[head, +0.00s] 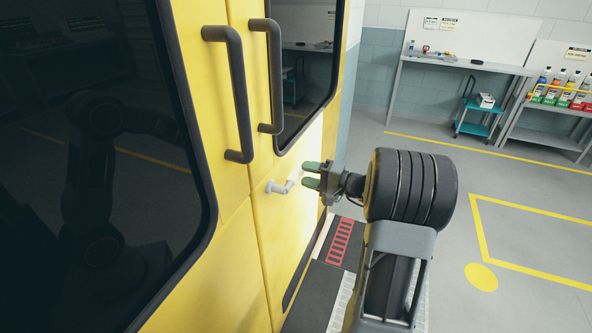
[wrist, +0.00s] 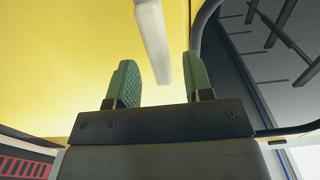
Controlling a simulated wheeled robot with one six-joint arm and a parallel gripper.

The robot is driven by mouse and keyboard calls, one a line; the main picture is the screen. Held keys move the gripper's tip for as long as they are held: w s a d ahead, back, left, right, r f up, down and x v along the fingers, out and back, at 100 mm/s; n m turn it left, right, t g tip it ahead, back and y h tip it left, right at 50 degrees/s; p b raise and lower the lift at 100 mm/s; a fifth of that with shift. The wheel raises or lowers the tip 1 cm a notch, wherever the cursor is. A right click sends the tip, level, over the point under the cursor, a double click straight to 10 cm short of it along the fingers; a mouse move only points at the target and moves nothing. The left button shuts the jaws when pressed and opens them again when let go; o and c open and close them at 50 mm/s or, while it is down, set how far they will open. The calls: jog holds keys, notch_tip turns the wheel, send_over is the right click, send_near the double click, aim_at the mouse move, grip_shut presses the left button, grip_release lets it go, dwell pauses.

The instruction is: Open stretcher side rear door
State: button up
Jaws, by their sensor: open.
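The yellow rear doors appear shut in the head view: a left door (head: 205,150) with a large dark window and a narrower-looking right door (head: 265,230). A small pale lever handle (head: 281,187) sits on the right door near the seam, below its grab bar. My gripper (head: 306,174) is open just right of the lever, with its green fingers pointing at the door. In the wrist view the pale lever (wrist: 152,35) comes down from the top, lined up between the two green fingers (wrist: 160,92). I cannot tell whether either finger touches it.
Dark vertical grab bars stand out on the left door (head: 240,95) and right door (head: 275,75). A ramp edge with a red grate (head: 340,243) lies below my arm. Open floor (head: 450,190) is at the right, with a workbench (head: 470,66) and blue cart (head: 475,115) behind.

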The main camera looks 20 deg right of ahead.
jog(key=shift+x, duration=2.15)
grip_shut()
